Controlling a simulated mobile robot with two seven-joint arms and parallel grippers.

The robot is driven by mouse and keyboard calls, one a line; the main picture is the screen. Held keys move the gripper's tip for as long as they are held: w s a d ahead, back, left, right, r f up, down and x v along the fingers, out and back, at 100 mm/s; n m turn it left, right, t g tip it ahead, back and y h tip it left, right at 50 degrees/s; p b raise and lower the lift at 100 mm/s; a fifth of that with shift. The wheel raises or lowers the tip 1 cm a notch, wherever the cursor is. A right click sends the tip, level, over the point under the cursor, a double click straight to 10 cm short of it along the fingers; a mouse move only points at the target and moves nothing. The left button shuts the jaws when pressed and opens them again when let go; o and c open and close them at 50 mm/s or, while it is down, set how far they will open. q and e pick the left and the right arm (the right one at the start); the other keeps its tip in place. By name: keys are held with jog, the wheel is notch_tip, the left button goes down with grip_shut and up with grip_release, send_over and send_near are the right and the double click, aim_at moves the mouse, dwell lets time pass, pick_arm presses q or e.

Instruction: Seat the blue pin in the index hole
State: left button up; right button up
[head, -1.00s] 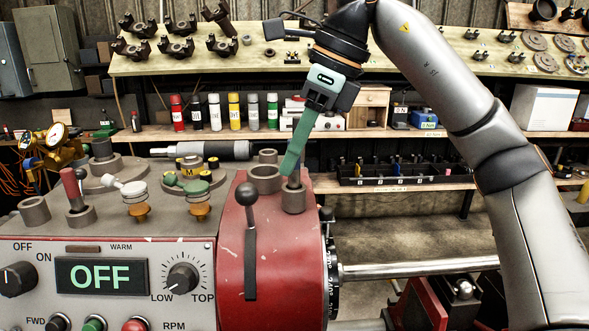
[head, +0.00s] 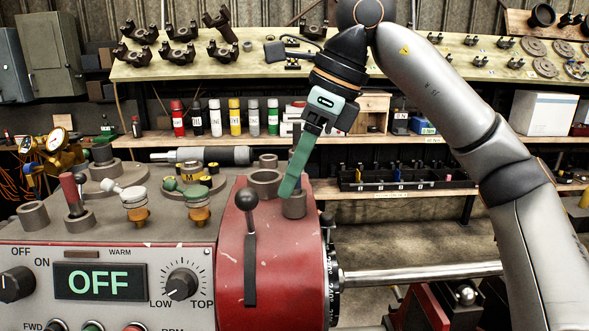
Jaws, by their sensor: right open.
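My right gripper (head: 287,192) points down and left over the red headstock cover (head: 280,240). It is open, with a long green finger in front; the other finger is mostly hidden. Its tip overlaps a grey collar (head: 294,208) on top of the cover, and I cannot tell whether they touch. A dark upright piece (head: 300,142) shows behind the finger, and I cannot tell what it is. I cannot make out a blue pin for certain, nor which opening is the index hole. My left gripper is not in view.
A wider, open grey ring (head: 265,183) stands just left of the collar. A black-knobbed lever (head: 247,200) rises in front. A red-handled pin (head: 71,190) stands in a collar at the left. The control panel (head: 150,255) reads OFF. A shelf with bottles (head: 215,118) is behind.

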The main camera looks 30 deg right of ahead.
jog(key=shift+r, duration=0.45)
jog(key=p+v, duration=0.4)
jog(key=v, duration=0.7)
jog(key=shift+s+r+p, duration=0.15)
jog(key=shift+r+p, duration=0.05)
jog(key=shift+p, duration=0.2)
